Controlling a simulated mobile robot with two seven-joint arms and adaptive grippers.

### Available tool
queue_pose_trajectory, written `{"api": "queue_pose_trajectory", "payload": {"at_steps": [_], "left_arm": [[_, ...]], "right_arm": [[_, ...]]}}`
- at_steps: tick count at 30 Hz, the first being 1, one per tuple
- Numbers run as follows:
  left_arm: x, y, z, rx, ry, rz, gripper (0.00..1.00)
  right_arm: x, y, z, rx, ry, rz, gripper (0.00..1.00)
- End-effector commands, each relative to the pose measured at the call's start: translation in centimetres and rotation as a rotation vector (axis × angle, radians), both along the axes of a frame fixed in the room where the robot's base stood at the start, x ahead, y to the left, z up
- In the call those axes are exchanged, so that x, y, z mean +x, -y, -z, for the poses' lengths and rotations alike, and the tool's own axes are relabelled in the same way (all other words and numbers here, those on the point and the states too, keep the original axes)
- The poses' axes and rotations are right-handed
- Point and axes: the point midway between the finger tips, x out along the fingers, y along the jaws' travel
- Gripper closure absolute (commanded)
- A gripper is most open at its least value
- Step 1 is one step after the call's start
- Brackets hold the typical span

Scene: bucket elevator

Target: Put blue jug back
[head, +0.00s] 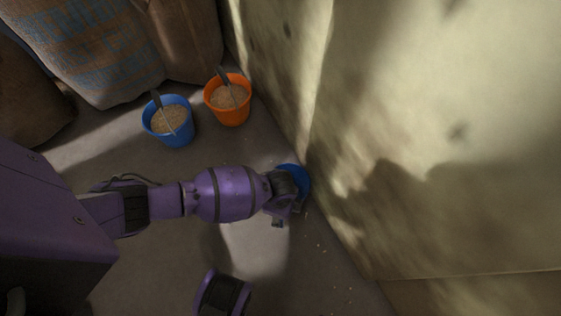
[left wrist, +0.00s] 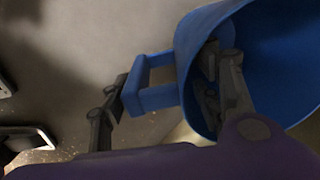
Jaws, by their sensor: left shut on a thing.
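The blue jug (head: 304,178) is mostly hidden behind my left gripper in the head view, close to the pale wall. In the left wrist view the jug (left wrist: 280,50) shows its open mouth and a square blue handle (left wrist: 155,97). My left gripper (head: 285,205) is shut on the jug. In the left wrist view its fingers (left wrist: 165,95) are on either side of the handle and near wall, with one finger inside the mouth. The jug's contents and base are hidden. My right gripper is not in view.
A blue bucket (head: 182,136) and an orange bucket (head: 231,117), both holding grain and a scoop, stand on the floor (head: 150,255) beyond my arm. Sacks (head: 95,50) stand behind them. The pale wall (head: 440,110) rises right of the jug. Grains lie scattered nearby.

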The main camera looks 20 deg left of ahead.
Motion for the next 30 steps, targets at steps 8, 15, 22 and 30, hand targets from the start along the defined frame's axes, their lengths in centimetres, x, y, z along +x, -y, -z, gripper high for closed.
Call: {"api": "queue_pose_trajectory", "payload": {"at_steps": [8, 15, 22, 30], "left_arm": [[0.19, 0.06, 0.73, -0.002, 0.004, 0.0, 1.0], [0.14, 0.0, 1.08, -0.001, 0.003, 0.0, 0.33], [0.14, 0.0, 1.07, -0.001, 0.003, 0.0, 0.23], [0.17, 0.04, 0.22, -0.001, 0.005, 0.0, 0.23]], "right_arm": [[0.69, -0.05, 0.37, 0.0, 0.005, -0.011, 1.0], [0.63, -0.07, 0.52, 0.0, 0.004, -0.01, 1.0], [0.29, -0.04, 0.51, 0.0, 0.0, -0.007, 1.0], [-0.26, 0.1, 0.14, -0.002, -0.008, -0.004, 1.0]]}}
